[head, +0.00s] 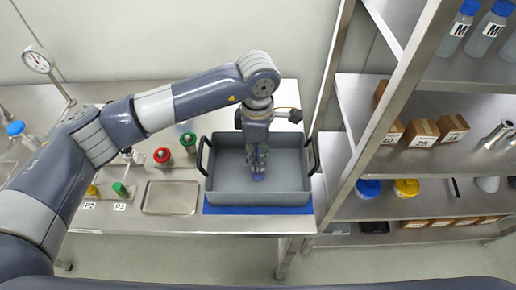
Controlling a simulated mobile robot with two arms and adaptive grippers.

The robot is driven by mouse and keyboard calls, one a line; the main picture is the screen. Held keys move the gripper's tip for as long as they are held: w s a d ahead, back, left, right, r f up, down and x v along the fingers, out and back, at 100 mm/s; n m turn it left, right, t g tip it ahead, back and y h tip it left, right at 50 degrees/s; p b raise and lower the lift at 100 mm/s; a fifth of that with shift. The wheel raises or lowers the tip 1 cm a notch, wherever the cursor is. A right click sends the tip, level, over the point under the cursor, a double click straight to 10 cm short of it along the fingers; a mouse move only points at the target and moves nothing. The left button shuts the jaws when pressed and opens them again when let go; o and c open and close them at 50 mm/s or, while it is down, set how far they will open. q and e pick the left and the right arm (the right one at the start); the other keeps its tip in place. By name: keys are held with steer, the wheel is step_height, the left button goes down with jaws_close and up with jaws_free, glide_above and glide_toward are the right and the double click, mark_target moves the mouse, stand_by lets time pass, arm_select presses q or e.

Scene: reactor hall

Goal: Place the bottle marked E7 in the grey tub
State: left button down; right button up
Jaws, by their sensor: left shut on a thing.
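The grey tub (225,198) stands on a blue mat (257,210) at the right end of the steel bench, with a dark handle at each side. My left gripper (257,164) points down inside the tub, near its middle. It is shut on a small bottle with blue on it (258,177), which is largely hidden by the fingers. Its marking cannot be read, and I cannot tell whether it touches the tub's floor. My right gripper is not in view.
Valves with red (162,155) and green (187,139) knobs stand left of the tub. A shallow steel tray (170,197) lies beside it. A shelf rack (350,185) with cartons (421,133) and blue-capped bottles (488,30) rises close on the right.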

arm_select(q)
steer(key=shift+f, duration=0.15)
steer(key=c, duration=1.5)
jaws_free()
steer(key=shift+o, duration=1)
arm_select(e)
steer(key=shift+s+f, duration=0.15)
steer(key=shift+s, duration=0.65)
arm_select(q)
step_height(320, 180, up, 12)
steer(key=b, duration=0.3)
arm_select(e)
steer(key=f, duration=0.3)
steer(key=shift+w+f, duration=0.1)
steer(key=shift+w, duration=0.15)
